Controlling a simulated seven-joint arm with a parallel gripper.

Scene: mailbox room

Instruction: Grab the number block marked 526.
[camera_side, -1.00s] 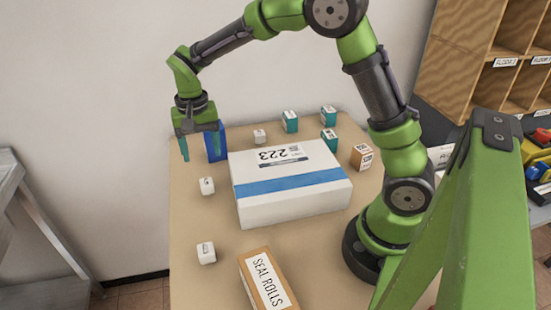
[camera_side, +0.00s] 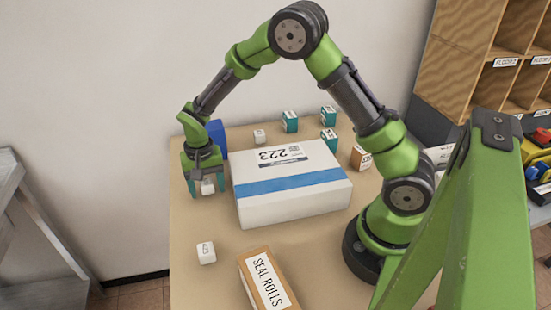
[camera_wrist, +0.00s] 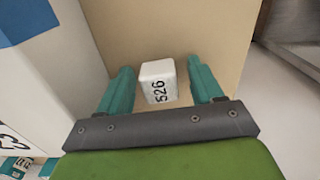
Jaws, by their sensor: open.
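The number block marked 526 (camera_wrist: 158,82) is a small white block with black digits in the wrist view. It stands on the table between the two teal fingers of my gripper (camera_wrist: 160,88), with a gap on each side. In the side view the same block (camera_side: 208,188) shows low between the fingers of my gripper (camera_side: 207,188). My gripper is open around the block and points down.
A large white box marked 223 with a blue band (camera_side: 290,185) stands just right of my gripper. A blue block (camera_side: 217,138) is behind it. Other white blocks (camera_side: 206,253) (camera_side: 260,136), teal boxes (camera_side: 290,122) and a SEAL ROLLS box (camera_side: 266,278) stand apart.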

